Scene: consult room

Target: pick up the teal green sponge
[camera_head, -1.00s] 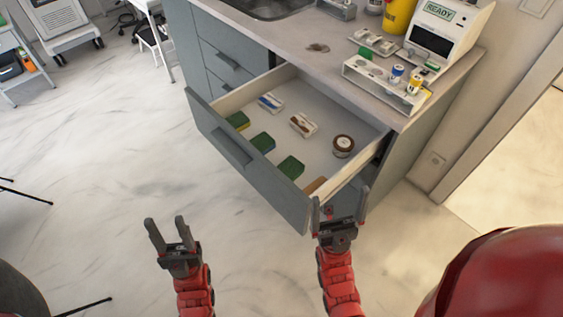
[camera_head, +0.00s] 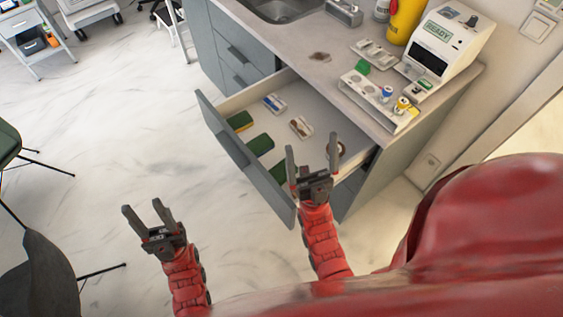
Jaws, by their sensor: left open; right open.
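Several green sponge-like blocks lie along the front of the open drawer (camera_head: 226,150). One with a yellow side (camera_head: 239,121) is at the left, a dark green one (camera_head: 260,144) is in the middle, and another (camera_head: 281,172) is nearest my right gripper, partly hidden by it. I cannot tell from their colour which is the teal one. My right gripper (camera_head: 311,146) is open and empty, over the drawer's near right end. My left gripper (camera_head: 142,205) is open and empty, over the floor left of the drawer, apart from everything.
The drawer also holds a blue-and-white item (camera_head: 273,103), a brown-and-white item (camera_head: 301,127) and a round jar (camera_head: 336,149), partly hidden. The counter (camera_head: 300,45) above bears a small green block (camera_head: 362,67), a rack (camera_head: 375,98) and a white device (camera_head: 440,45).

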